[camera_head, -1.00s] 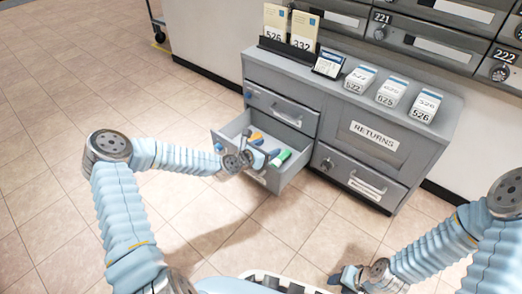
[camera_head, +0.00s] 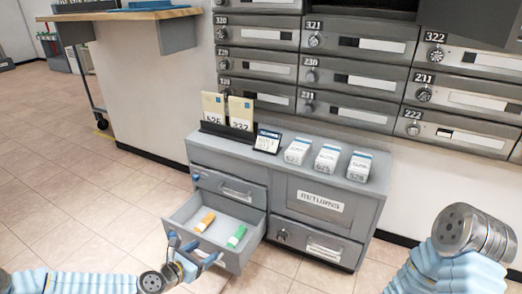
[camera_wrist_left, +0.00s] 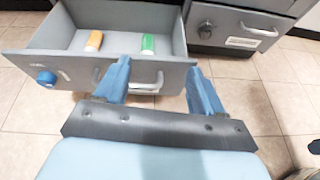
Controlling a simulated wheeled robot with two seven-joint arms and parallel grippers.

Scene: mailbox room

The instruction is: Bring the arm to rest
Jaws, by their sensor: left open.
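My left gripper (camera_head: 192,262) is open and empty, just in front of the pulled-out lower left drawer (camera_head: 228,257) of the grey cabinet. In the left wrist view its two blue fingers (camera_wrist_left: 158,82) are spread apart near the drawer's front and handle, with nothing between them. Whether they touch the drawer front, I cannot tell. My right arm shows at the lower right of the head view, but its gripper is out of the frame.
The open drawer holds an orange item (camera_head: 205,221) and a green item (camera_head: 236,236). The grey cabinet (camera_head: 359,209) carries two upright cards, a small dark display and three white stacks. Mailboxes (camera_head: 360,77) line the wall behind. Tiled floor is clear at left.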

